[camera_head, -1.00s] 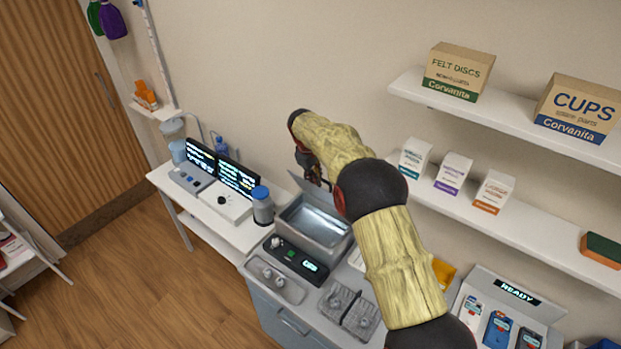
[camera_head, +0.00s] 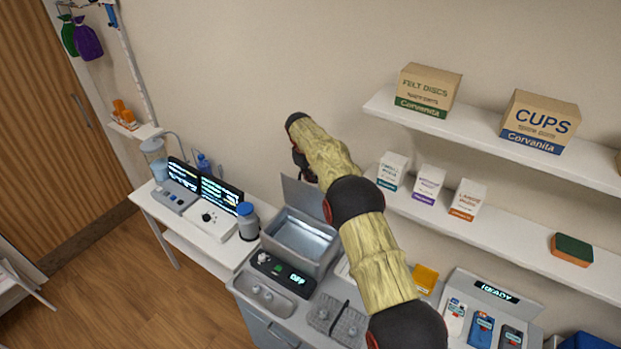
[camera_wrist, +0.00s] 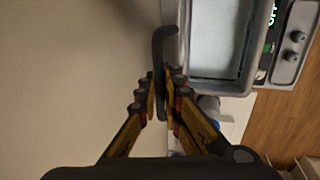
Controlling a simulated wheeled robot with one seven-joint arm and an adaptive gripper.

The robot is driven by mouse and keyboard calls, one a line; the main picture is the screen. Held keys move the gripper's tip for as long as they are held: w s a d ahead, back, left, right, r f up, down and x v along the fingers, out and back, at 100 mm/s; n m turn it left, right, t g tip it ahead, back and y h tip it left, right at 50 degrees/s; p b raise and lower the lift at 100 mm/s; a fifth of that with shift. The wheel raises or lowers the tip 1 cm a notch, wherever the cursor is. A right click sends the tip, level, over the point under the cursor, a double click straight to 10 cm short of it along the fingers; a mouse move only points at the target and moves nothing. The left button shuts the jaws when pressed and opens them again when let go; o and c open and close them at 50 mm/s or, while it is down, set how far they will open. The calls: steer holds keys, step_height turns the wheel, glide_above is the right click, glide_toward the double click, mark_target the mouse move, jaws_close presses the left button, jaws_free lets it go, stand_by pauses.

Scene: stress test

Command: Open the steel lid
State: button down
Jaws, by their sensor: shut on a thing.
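The steel lid (camera_head: 303,197) stands raised, close to upright, at the back of an open steel basin (camera_head: 304,237). The basin's pale interior shows in the head view and in the wrist view (camera_wrist: 216,42). In the wrist view my gripper (camera_wrist: 162,88) is shut on the lid's dark bent handle (camera_wrist: 160,52), and the lid is seen nearly edge-on beside it. In the head view my gripper is beside the lid's upper edge, mostly hidden by my arm. My arm also covers the lid's right part.
A control panel (camera_head: 282,273) reading OFF sits in front of the basin. A blue-capped jar (camera_head: 248,222) stands to its left, near two screens (camera_head: 207,186). Shelves with boxes (camera_head: 428,90) are on the wall at the right. The wall above the lid is bare.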

steer(key=shift+w+r, duration=0.1)
steer(key=shift+r, duration=0.15)
steer(key=c, duration=2.2)
jaws_free()
steer(key=shift+o, duration=1)
steer(key=shift+f, duration=0.1)
steer(key=v, duration=1.2)
